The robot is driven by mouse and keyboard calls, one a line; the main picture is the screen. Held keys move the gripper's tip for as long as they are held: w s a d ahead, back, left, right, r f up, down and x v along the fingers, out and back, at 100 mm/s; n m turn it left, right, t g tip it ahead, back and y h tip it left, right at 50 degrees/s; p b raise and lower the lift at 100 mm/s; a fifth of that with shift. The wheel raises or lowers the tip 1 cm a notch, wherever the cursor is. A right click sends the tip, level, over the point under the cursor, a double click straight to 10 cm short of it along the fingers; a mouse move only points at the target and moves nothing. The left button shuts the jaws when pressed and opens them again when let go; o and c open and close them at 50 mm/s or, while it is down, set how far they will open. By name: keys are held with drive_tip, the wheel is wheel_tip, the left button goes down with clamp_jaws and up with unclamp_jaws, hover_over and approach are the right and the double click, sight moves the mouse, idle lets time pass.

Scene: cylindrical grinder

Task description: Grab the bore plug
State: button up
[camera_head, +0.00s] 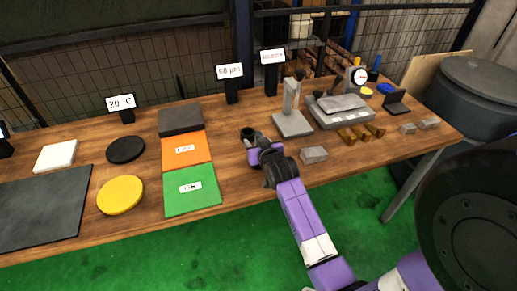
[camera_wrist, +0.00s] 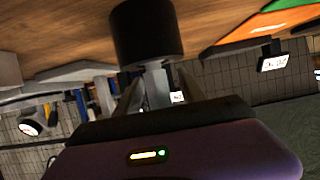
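The bore plug (camera_wrist: 148,32) has a wide dark cylinder and a narrow pale grey handle in the wrist view, where the table top fills the upper part of the picture. My gripper (camera_wrist: 158,78) has one finger on each side of the handle, close to it. I cannot tell whether both fingers touch the handle. In the head view my gripper (camera_head: 252,145) is low over the middle of the table, with a small dark round part at its end. My wrist hides most of the plug there.
A grey block (camera_head: 314,155) lies to the right of my gripper, and a grey stand (camera_head: 292,122) rises behind it. Green (camera_head: 191,190) and orange (camera_head: 187,150) mats lie to the left. Bare wood shows between the mats and my gripper.

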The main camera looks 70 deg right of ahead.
clamp_jaws()
drive_tip(key=shift+r, duration=0.1)
idle(1.2)
